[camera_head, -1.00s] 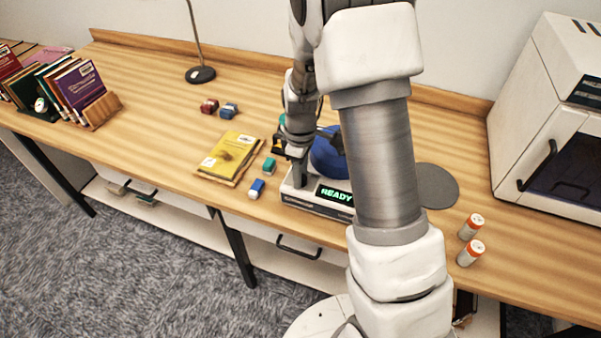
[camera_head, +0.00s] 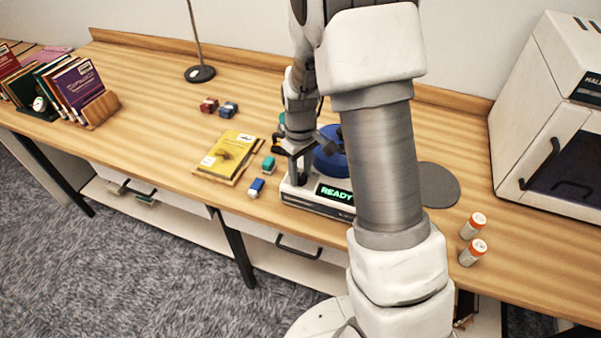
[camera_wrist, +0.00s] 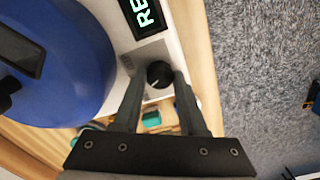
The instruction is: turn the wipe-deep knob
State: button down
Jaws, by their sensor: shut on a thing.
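A white device (camera_head: 318,206) with a green READY display (camera_head: 336,194) stands near the table's front edge. A blue round part (camera_head: 331,163) sits on it, partly hidden by my arm. In the wrist view, the small black knob (camera_wrist: 159,74) with a pale pointer mark is on the device's white top panel, beside the display (camera_wrist: 143,14). My gripper (camera_wrist: 158,78) is shut on the knob, one finger on each side. My gripper (camera_head: 297,180) also shows over the device's left end in the head view, where the knob is hidden.
Two orange-capped cylinders (camera_head: 472,239) and a white cabinet (camera_head: 541,130) stand at the right.

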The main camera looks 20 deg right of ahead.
aim_at(300, 176)
jog(key=m, duration=1.2)
jog(key=shift+m+p, duration=0.3)
dwell(0.4)
jog(key=shift+c, duration=2.2)
grip_release()
notch_tip(300, 176, up, 18)
jog(key=shift+f+p, duration=0.25)
jog(key=shift+p, duration=0.2)
